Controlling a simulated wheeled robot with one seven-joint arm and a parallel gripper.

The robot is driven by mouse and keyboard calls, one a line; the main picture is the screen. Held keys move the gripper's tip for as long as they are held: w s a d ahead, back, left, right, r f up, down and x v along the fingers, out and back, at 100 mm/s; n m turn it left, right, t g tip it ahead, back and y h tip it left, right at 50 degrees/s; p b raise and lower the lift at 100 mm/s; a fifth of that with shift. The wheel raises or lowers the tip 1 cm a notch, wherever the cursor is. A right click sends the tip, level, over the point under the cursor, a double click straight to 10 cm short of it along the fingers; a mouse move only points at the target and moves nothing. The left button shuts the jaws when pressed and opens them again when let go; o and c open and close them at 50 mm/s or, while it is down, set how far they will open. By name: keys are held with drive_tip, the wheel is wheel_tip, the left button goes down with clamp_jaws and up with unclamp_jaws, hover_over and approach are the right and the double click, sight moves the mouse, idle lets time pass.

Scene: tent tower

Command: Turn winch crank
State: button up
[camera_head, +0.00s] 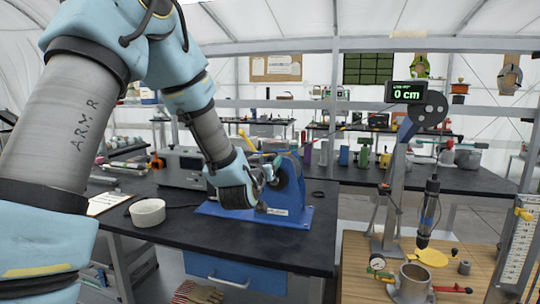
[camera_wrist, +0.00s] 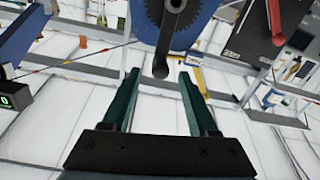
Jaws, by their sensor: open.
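The blue winch (camera_head: 300,215) stands on the black bench in the head view, partly hidden by my gripper. In the wrist view its blue body (camera_wrist: 205,14) and dark toothed wheel fill the top. The dark crank (camera_wrist: 168,40) hangs down from the wheel, its rounded lower end in line with the gap between my fingertips. My gripper (camera_wrist: 158,76) has two dark green fingers spread apart, with nothing held. It also shows in the head view (camera_head: 270,170), close in front of the winch. Whether a finger touches the crank I cannot tell.
A display (camera_head: 407,93) reading 0 cm tops a grey stand at the right. A metal pot (camera_head: 412,284) and small gauge (camera_head: 377,263) sit on the wooden table. A white tape roll (camera_head: 148,212) and grey device (camera_head: 184,167) lie left of the winch.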

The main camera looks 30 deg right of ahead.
drive_tip(key=shift+p+x, duration=0.3)
drive_tip(key=shift+x, duration=1.1)
drive_tip(key=shift+c, duration=0.3)
clamp_jaws()
